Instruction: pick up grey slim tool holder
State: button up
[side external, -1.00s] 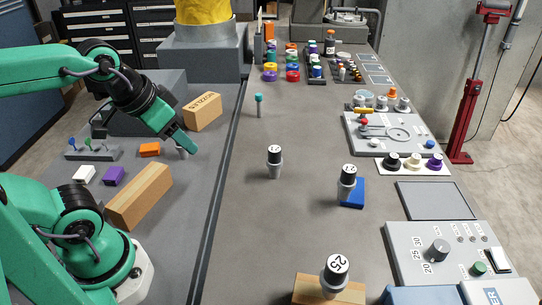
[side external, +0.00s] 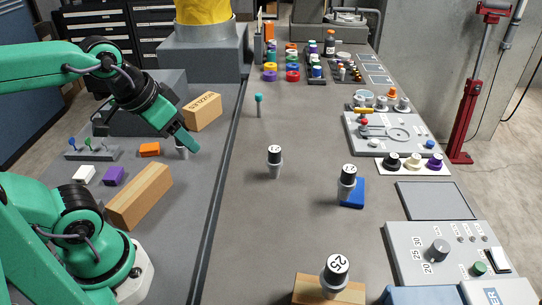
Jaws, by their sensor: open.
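A slim grey upright piece (side external: 181,154), which looks like the grey slim tool holder, stands on the left grey surface. My gripper hides its upper part. My gripper (side external: 188,142), green and tilted down to the right, is open right at this piece. I cannot tell whether the piece is between the fingers or beside them.
A teal-topped pin (side external: 259,105) stands farther back. A control panel (side external: 440,255) is at front right. The central table is mostly clear.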

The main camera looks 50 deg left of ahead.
jog(key=w+d+r+g, duration=0.2)
jog(key=w+d+r, duration=0.15)
jog(key=w, duration=0.45)
jog(key=g, duration=0.4)
send_over(350, 168)
jog(key=f, duration=0.7)
jog(key=shift+s+d+f, duration=0.1)
jog(key=shift+s+f, duration=0.15)
jog(key=shift+f, duration=0.1)
jog(key=shift+w+d+f, duration=0.1)
jog(key=shift+d+f, duration=0.1)
jog(key=shift+a+f, duration=0.15)
jog(key=shift+f, duration=1.8)
jog(key=shift+a+f, duration=0.15)
jog(key=shift+f, duration=1.8)
jog(key=shift+r, duration=0.1)
grip_shut()
